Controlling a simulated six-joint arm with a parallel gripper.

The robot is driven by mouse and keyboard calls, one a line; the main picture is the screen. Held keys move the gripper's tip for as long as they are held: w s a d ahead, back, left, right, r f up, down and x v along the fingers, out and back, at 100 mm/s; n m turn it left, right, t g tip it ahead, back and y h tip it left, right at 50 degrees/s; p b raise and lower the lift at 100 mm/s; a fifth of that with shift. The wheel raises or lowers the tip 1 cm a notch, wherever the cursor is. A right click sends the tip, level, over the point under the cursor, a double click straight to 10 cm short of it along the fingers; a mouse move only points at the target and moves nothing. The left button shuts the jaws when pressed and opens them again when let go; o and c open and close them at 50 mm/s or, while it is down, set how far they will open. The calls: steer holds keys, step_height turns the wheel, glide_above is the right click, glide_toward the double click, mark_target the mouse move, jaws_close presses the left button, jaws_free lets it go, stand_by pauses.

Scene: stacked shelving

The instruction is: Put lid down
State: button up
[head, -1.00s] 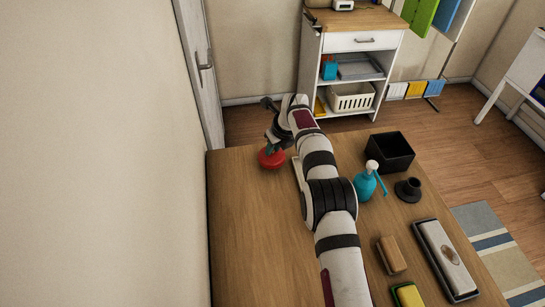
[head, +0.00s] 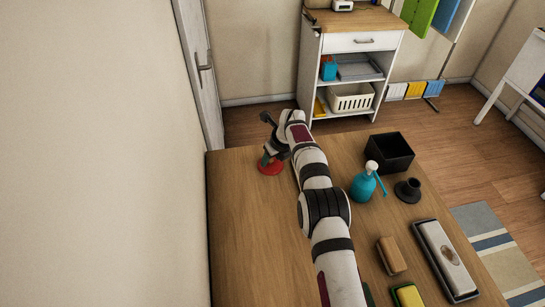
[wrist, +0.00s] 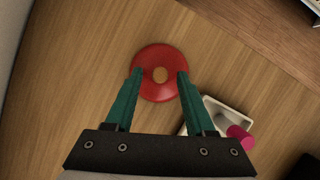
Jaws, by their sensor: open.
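The red round lid (head: 271,169) lies flat on the wooden table near its far left corner. In the wrist view the lid (wrist: 160,93) shows as a red disc with a tan round spot at its middle. My gripper (wrist: 160,73) has green fingers spread apart, one over each side of the lid, with a gap between each finger and the middle spot. In the head view my gripper (head: 267,158) is just above the lid and hides part of it.
A white tray (wrist: 215,103) and a pink object (wrist: 239,134) sit close to the right finger. The table's left part is clear.

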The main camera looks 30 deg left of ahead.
steer(key=v, duration=1.2)
steer(key=s+d+r+n+h, duration=0.1)
steer(key=s+d+r+n, duration=0.1)
steer(key=d+r, duration=0.35)
steer(key=s+d+r+n, duration=0.2)
steer(key=d, duration=0.7)
steer(key=s+d+r+n+h, duration=0.1)
steer(key=s+d+r+n, duration=0.2)
steer(key=d, duration=0.4)
steer(key=s+d+n, duration=0.3)
steer(key=s+d, duration=0.2)
steer(key=s, duration=0.3)
steer(key=s+d+n+g, duration=0.1)
steer(key=s+d+n, duration=0.2)
steer(key=s, duration=0.6)
steer(key=s+d+f+n+g, duration=0.1)
steer(key=s+d+n, duration=0.2)
steer(key=s+d, duration=0.4)
steer(key=shift+s+d+n, duration=0.4)
steer(key=shift+s, duration=0.3)
